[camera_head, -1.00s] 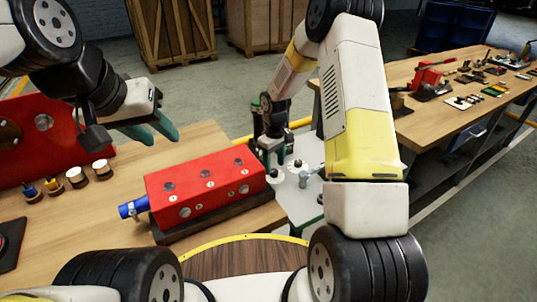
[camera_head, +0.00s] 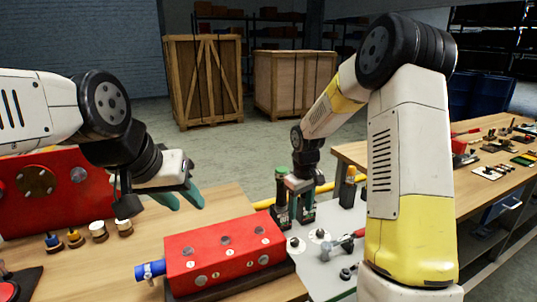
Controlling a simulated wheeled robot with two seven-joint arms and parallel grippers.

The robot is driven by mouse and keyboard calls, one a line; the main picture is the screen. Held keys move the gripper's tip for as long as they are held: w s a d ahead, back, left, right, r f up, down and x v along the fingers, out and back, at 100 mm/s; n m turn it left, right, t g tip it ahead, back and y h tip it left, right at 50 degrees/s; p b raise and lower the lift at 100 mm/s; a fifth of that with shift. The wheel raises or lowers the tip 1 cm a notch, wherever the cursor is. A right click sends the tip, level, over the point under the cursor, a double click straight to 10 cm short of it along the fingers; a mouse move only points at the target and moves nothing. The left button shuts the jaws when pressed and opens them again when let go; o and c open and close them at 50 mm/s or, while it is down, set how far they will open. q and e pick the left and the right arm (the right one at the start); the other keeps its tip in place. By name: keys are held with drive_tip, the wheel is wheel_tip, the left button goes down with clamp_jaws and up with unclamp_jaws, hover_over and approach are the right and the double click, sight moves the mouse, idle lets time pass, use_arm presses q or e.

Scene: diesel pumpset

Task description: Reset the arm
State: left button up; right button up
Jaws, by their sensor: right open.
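My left gripper (camera_head: 181,199) is above the wooden table on the left, its teal fingers apart and empty. It hangs behind and above the red block (camera_head: 222,252), which has round ports and a blue fitting (camera_head: 150,270) at its left end. My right gripper (camera_head: 298,212) points down at the far end of the grey plate (camera_head: 325,272), right behind the red block. It is open, beside dark upright items with green tops (camera_head: 281,174). Whether it touches them cannot be told.
A red panel (camera_head: 60,185) stands at the left, with several small capped parts (camera_head: 98,231) before it. A grey-headed tool (camera_head: 331,252) lies on the plate. A second bench (camera_head: 420,165) with tools is at the right. Wooden crates (camera_head: 203,80) stand behind on open floor.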

drive_tip(key=s+d+r+m+t, duration=0.25)
drive_tip(key=s+r, duration=0.65)
drive_tip(key=r, duration=0.5)
drive_tip(key=s+r+m+t+y, duration=0.1)
drive_tip(key=s+r, duration=0.2)
drive_tip(key=s, duration=0.5)
drive_tip(key=s+r+m+t+y, duration=0.1)
drive_tip(key=s+r, duration=0.3)
drive_tip(key=s, duration=0.4)
drive_tip(key=shift+s+a+m+t, duration=0.15)
drive_tip(key=shift+a+m+t, duration=0.3)
drive_tip(key=shift+m, duration=0.3)
